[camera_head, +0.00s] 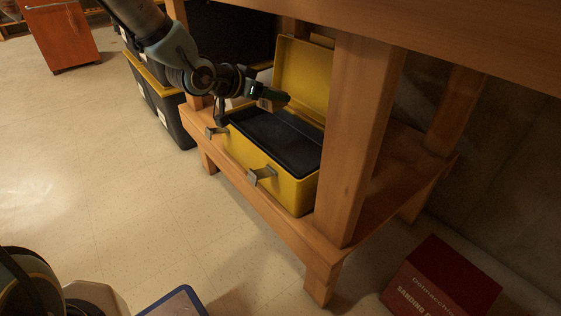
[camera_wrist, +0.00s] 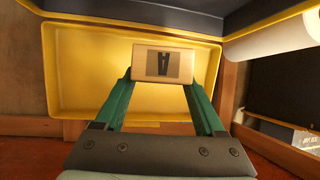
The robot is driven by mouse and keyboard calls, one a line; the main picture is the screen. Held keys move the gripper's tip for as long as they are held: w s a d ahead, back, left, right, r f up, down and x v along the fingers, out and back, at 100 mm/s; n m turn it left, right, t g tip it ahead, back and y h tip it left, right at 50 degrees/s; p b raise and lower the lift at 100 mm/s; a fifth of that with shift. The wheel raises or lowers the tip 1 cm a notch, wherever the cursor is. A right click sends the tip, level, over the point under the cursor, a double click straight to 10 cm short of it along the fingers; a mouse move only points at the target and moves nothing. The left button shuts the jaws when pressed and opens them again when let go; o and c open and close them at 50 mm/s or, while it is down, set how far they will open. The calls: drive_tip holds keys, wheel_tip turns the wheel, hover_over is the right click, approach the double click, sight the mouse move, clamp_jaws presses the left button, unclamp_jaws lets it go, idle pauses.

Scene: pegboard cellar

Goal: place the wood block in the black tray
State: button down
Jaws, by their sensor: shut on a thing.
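My gripper (camera_head: 272,98) is shut on the wood block (camera_wrist: 143,61), a light-brown block with a dark printed mark on its face. In the wrist view the block sits between the two green fingertips (camera_wrist: 160,78). The black tray (camera_head: 265,133) lies inside an open yellow toolbox (camera_head: 262,165) on the workbench's lower shelf. In the head view my gripper and the block are over the toolbox, above the tray, in front of the raised yellow lid (camera_head: 304,72). The block is mostly hidden by the fingers there.
A thick wooden bench leg (camera_head: 358,140) stands right of the toolbox, and the bench top (camera_head: 450,35) is overhead. Dark bins with yellow rims (camera_head: 170,115) stand at left. A white roll (camera_wrist: 270,38) shows beside the toolbox. A red box (camera_head: 445,280) is on the floor.

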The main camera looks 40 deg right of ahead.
sight(280, 142)
drive_tip(key=shift+s+d+f+m+g+b, duration=0.2)
drive_tip(key=shift+s+d+f, duration=0.1)
drive_tip(key=shift+s, duration=0.15)
drive_tip(key=shift+s+d+f+m+g+b, duration=0.15)
drive_tip(key=shift+s+d+b, duration=0.1)
drive_tip(key=shift+s, duration=0.2)
drive_tip(key=shift+s+r+p, duration=0.15)
drive_tip(key=shift+r+p, duration=0.05)
drive_tip(key=shift+p, duration=0.25)
drive_tip(key=p, duration=0.3)
drive_tip(key=shift+r+m+g, duration=0.25)
drive_tip(key=shift+r, duration=0.15)
drive_tip(key=shift+p, duration=1.15)
drive_tip(key=shift+f+p, duration=0.1)
drive_tip(key=shift+p, duration=0.2)
drive_tip(key=shift+m, duration=0.3)
wheel_tip(280, 142, down, 10)
drive_tip(key=b, duration=0.3)
drive_tip(key=shift+f+b, duration=0.25)
drive_tip(key=shift+b, duration=0.1)
